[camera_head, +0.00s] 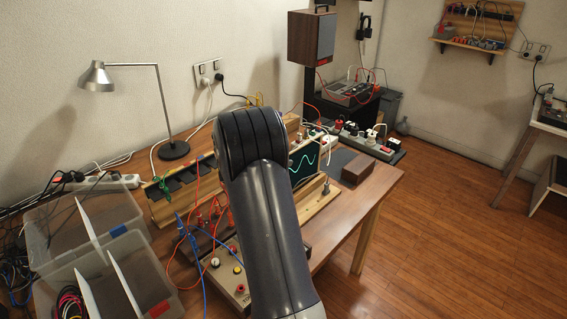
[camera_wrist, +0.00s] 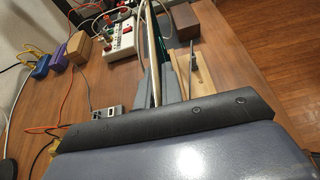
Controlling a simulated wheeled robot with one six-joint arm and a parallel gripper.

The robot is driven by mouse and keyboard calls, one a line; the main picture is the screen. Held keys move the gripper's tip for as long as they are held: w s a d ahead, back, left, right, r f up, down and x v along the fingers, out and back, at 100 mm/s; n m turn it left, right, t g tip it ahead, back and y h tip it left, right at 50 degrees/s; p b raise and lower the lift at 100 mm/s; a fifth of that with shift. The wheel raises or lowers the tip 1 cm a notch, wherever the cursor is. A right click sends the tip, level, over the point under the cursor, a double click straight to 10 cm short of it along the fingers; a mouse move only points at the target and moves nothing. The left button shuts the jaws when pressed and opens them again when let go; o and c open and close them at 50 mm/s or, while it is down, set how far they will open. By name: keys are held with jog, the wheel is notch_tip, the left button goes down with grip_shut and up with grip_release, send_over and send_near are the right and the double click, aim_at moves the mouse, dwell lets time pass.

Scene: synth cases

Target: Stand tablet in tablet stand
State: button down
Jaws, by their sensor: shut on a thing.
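The tablet (camera_head: 303,159) shows a dark screen with a green wave in the head view, standing upright on edge just right of my arm. Its left part is hidden behind my arm. In the wrist view the tablet (camera_wrist: 154,62) is seen nearly edge-on as a pale strip. My gripper (camera_wrist: 162,88) is shut on it, with grey fingers at both sides. The wooden tablet stand (camera_head: 317,203) lies below and beside the tablet. In the wrist view the stand (camera_wrist: 203,82) shows just right of the fingers. I cannot tell whether the tablet's lower edge touches it.
A brown block (camera_head: 357,168) sits right of the stand. Power strips (camera_head: 365,142) with plugs lie behind. Clear plastic bins (camera_head: 95,235), a desk lamp (camera_head: 172,150) and loose red and blue leads crowd the left. Bare tabletop (camera_head: 372,190) shows near the right edge.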

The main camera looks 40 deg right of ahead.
jog(key=shift+f+b, duration=2.35)
jog(key=shift+b, duration=0.3)
jog(key=c, duration=1.9)
grip_release()
jog(key=shift+r, duration=0.1)
jog(key=o, duration=0.4)
jog(key=shift+a, duration=0.1)
jog(key=v, duration=1)
jog(key=shift+a+b, duration=0.3)
jog(key=shift+b, duration=0.1)
